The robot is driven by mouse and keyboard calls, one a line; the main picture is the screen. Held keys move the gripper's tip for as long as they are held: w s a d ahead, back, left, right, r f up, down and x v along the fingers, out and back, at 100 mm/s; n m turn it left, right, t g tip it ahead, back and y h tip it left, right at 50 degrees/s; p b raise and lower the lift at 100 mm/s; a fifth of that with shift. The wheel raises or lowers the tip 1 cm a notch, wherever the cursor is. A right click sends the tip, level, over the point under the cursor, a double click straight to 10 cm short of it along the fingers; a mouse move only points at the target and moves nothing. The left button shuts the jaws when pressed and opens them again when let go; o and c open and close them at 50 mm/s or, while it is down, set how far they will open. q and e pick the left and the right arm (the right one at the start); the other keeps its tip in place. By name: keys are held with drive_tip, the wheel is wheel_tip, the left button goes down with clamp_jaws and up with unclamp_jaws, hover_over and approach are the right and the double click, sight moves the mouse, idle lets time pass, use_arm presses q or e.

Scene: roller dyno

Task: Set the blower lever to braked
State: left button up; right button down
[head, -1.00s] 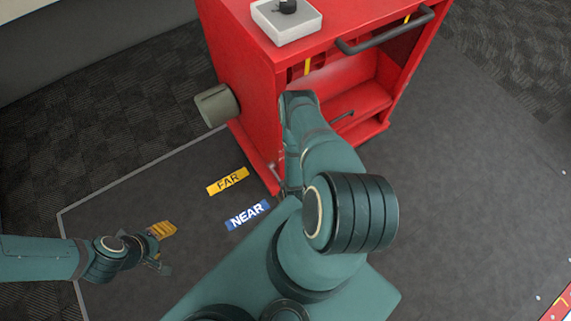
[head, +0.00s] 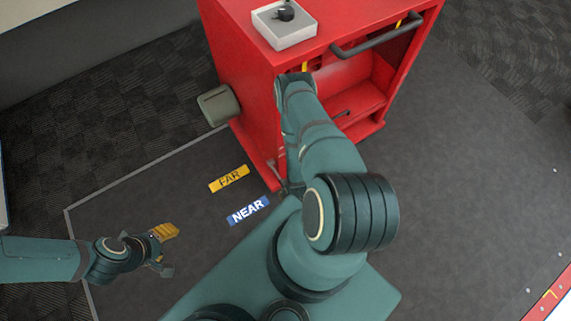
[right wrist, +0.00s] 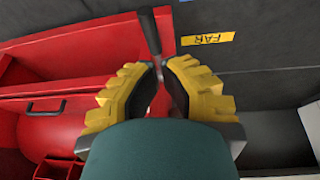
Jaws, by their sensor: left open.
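A thin dark lever (right wrist: 151,34) with a paler shaft shows in the right wrist view, running down to the gap between my right gripper's yellow fingers (right wrist: 160,82). A narrow gap shows between those fingers, but whether they press on the lever is unclear. It stands beside the red cabinet (head: 252,98). In the head view my right arm hides most of the right gripper and the lever. My left gripper (head: 168,250) is open and empty, low at the left, above the dark floor mat and away from the cabinet.
A yellow FAR label (head: 229,178) and a blue NEAR label (head: 248,211) lie on the mat left of my right arm. A white box with a black knob (head: 285,14) sits on top. The mat at right is clear.

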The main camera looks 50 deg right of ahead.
drive_tip(key=shift+s+a+r, duration=0.2)
drive_tip(key=shift+s+r, duration=0.4)
drive_tip(key=shift+r, duration=0.15)
drive_tip(key=w+a+r+y, duration=0.2)
drive_tip(key=w+a+r, duration=0.3)
drive_tip(key=r, duration=0.3)
drive_tip(key=w+a+r+y, duration=0.1)
drive_tip(key=w+a+r, duration=0.4)
drive_tip(key=r, duration=0.3)
drive_tip(key=s+a+r+g+y, duration=0.1)
drive_tip(key=a+r, duration=0.4)
drive_tip(key=r, duration=0.2)
drive_tip(key=s+a+r+n+g+y, duration=0.1)
drive_tip(key=s+a+r, duration=0.1)
drive_tip(key=a+r, duration=0.2)
wheel_tip(320, 180, up, 4)
drive_tip(key=shift+s+a+f+y, duration=0.2)
drive_tip(key=shift+a+y, duration=0.2)
